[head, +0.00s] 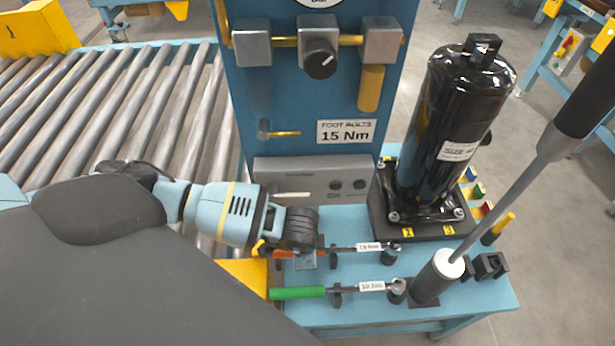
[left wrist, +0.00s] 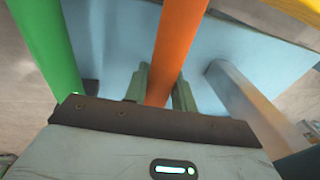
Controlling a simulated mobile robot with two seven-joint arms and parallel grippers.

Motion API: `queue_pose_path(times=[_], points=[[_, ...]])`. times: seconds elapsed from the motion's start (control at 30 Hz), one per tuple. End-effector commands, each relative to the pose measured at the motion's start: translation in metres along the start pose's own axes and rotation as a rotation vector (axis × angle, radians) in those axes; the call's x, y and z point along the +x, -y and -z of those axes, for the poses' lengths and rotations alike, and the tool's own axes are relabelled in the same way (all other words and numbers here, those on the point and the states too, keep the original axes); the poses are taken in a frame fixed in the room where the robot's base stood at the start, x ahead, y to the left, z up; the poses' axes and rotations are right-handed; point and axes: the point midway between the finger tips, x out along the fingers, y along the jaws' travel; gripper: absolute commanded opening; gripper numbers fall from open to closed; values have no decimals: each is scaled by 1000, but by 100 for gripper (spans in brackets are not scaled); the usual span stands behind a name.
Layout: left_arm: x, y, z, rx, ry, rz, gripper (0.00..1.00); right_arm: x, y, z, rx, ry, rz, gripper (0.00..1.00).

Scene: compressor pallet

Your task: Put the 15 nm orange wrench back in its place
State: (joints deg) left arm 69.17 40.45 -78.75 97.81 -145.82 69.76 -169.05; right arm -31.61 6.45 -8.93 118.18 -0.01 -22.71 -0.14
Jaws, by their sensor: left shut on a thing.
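The orange wrench (head: 369,247) lies level over its black holders (head: 391,258) at the back of the small blue table; its label appears to read 15 Nm. My left gripper (head: 303,258) is shut on its orange handle, which runs between the two fingers in the left wrist view (left wrist: 168,62). My wrist hides much of the handle in the head view. I cannot tell whether the shaft rests in the holders or is just above them. My right gripper is not in view.
A green wrench (head: 297,293) lies in front, parallel and close. A black compressor (head: 445,135) stands behind right. A tall black-handled tool (head: 515,185) leans at the right. A blue panel (head: 270,100) with a 15 Nm sign rises behind. A roller conveyor (head: 95,110) is at the left.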

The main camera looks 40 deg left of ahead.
Motion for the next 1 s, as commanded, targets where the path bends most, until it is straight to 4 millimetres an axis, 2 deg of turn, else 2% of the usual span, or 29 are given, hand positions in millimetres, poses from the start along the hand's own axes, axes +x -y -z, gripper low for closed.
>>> queue_pose_path(times=[0.57, 0.6, 0.7, 0.77, 1.0], points=[[9, -2, 0, 0, -2, 1, 0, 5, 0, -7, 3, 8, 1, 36], [9, -1, 0, 0, -3, 1, 31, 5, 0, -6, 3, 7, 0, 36], [8, -1, 0, 0, -2, 1, 44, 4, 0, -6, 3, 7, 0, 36], [8, -2, 0, 0, -2, 1, 51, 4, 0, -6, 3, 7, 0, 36], [9, -2, -1, 1, 1, -1, 51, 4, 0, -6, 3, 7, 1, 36]])
